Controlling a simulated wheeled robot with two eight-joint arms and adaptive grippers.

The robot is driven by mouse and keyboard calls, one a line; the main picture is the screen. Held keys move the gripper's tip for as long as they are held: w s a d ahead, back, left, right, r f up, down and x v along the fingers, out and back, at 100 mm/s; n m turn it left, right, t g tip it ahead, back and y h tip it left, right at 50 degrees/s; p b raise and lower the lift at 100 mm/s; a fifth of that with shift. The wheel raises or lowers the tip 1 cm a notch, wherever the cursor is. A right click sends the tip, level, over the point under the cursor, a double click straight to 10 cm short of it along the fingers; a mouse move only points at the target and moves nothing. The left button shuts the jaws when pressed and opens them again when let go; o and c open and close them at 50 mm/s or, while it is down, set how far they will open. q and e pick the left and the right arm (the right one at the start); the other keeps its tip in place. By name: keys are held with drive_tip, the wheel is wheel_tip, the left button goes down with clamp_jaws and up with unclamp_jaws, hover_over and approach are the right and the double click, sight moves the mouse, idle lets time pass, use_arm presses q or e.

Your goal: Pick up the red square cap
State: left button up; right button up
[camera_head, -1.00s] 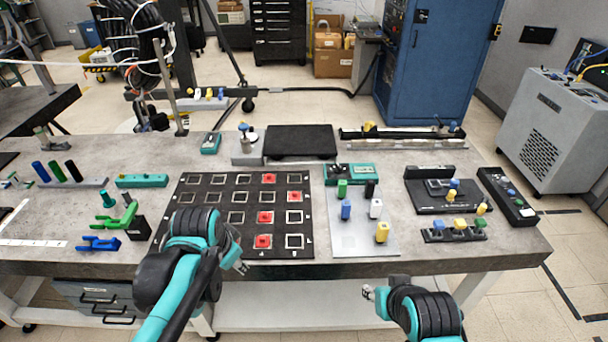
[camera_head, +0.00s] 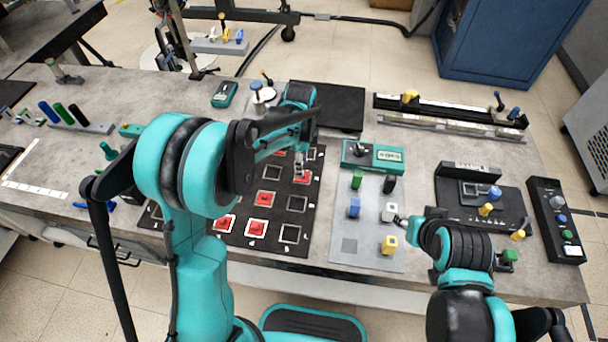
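Several red square caps sit in the white-outlined squares of the black board (camera_head: 275,243). One cap (camera_head: 303,178) is near the board's right edge, one (camera_head: 264,198) is below and left of it, and two (camera_head: 225,223) (camera_head: 256,228) are in the front row. My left gripper (camera_head: 299,167) points down over the right-edge cap, its tips close to it in the picture; contact and finger opening are too small to tell. My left arm hides the board's upper left part. My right gripper (camera_head: 400,221) is beside the white block (camera_head: 389,212); its finger state is unclear.
A grey plate (camera_head: 345,258) right of the board bears green, blue, black, white and yellow blocks. A teal meter (camera_head: 372,156) lies behind it. A black box with buttons (camera_head: 555,220) is at the far right. A dark flat panel (camera_head: 335,108) lies behind the board.

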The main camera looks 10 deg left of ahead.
use_arm(q)
drive_tip(key=f, duration=0.1)
drive_tip(key=f+b, duration=0.1)
drive_tip(key=f, duration=0.1)
drive_tip(key=f+b, duration=0.1)
drive_tip(key=f, duration=0.1)
drive_tip(key=shift+w+d, duration=0.1)
drive_tip(key=shift+w, duration=0.2)
drive_tip(key=shift+c, duration=0.3)
clamp_jaws()
drive_tip(key=shift+r, duration=0.1)
